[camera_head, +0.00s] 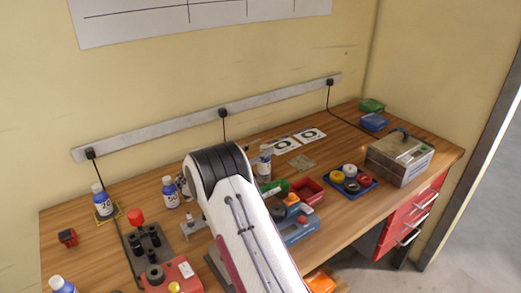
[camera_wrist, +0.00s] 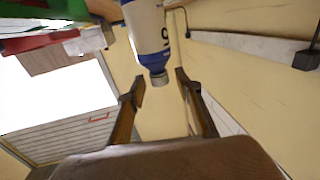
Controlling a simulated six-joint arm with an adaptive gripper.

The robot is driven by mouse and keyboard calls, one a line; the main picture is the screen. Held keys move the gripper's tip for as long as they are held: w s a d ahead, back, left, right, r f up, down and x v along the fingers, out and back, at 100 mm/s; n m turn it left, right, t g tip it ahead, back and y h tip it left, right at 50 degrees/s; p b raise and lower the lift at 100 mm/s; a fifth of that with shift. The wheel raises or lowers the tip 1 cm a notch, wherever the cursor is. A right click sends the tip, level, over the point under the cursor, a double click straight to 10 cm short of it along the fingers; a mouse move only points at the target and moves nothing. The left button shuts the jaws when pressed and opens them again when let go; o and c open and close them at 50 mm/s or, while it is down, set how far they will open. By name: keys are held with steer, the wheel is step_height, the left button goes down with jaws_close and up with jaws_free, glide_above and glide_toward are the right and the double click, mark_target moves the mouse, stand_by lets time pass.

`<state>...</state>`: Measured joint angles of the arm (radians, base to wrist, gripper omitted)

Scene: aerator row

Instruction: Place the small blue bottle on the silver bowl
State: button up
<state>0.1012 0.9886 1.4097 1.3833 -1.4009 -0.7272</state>
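I cannot tell which is the small blue bottle. I see no clear silver bowl.
A red box with dark fittings (camera_head: 180,274) stands at the front left. A blue tray (camera_head: 350,188) with coloured round parts and a metal box (camera_head: 399,158) stand at the right. A clear bottle (camera_head: 265,164) stands behind my arm. A wall rail (camera_head: 205,118) carries cables.

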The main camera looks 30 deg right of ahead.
steer(key=shift+r, duration=0.1)
steer(key=s+a, duration=0.2)
steer(key=a, duration=1)
steer(key=shift+w, duration=0.1)
stand_by(0.5)
